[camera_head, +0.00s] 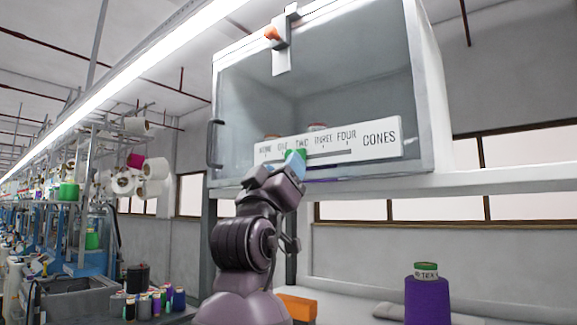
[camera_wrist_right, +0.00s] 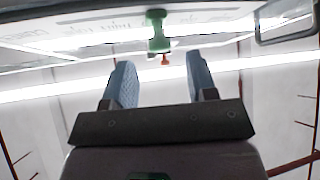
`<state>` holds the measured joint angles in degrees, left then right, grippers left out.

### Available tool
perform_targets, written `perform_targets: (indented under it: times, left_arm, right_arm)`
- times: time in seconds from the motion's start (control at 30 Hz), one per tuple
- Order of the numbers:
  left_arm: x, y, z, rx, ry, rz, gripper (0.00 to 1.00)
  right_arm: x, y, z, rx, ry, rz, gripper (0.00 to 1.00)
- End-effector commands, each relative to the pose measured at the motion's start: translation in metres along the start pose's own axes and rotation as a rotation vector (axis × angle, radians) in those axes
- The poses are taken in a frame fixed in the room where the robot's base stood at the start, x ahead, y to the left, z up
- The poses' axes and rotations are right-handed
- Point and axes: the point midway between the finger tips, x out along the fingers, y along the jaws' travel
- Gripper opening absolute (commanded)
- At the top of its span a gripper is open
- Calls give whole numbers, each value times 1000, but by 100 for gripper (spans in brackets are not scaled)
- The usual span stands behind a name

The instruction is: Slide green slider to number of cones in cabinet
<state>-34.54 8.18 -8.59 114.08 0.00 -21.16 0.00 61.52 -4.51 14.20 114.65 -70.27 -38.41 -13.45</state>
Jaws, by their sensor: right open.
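A glass-fronted cabinet (camera_head: 213,110) has a white label board (camera_head: 382,138) reading NONE, ONE, TWO, THREE, FOUR, CONES above a dark slot. The green slider (camera_head: 292,154) shows around the TWO mark, partly hidden by my right gripper (camera_head: 297,166). In the right wrist view, the green slider (camera_wrist_right: 158,32) lies ahead of and between the two blue fingers of my open right gripper (camera_wrist_right: 160,62). The tops of cones (camera_head: 317,127) show inside the cabinet behind the board; how many stand there is hidden. My left gripper is not in view.
A purple cone (camera_head: 427,297) stands outside the cabinet at lower right. An orange block (camera_head: 298,306) lies beside my arm. Knitting machines and thread spools (camera_head: 150,304) fill the left. The cabinet has a dark handle (camera_head: 214,144) at its left edge.

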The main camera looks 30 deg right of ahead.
Motion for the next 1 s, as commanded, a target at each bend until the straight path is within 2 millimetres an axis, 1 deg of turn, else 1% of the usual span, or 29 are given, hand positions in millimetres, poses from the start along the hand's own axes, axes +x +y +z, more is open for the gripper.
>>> perform_targets:
  times: [0.03,0.1,0.2,0.33,0.5,1.0]
  left_arm:
    - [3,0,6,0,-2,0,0]
    - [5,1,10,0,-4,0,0]
    - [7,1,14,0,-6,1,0]
    - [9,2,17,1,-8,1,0]
    - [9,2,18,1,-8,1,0]
    - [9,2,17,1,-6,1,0]
  right_arm:
    - [-12,-2,3,2,-1,-3,52]
    - [-24,-2,2,2,0,-3,52]
    - [-38,-2,2,2,0,-2,52]
    - [-49,-1,1,0,0,-1,52]
    - [-55,0,0,1,0,0,52]
    - [-54,0,0,8,2,1,52]
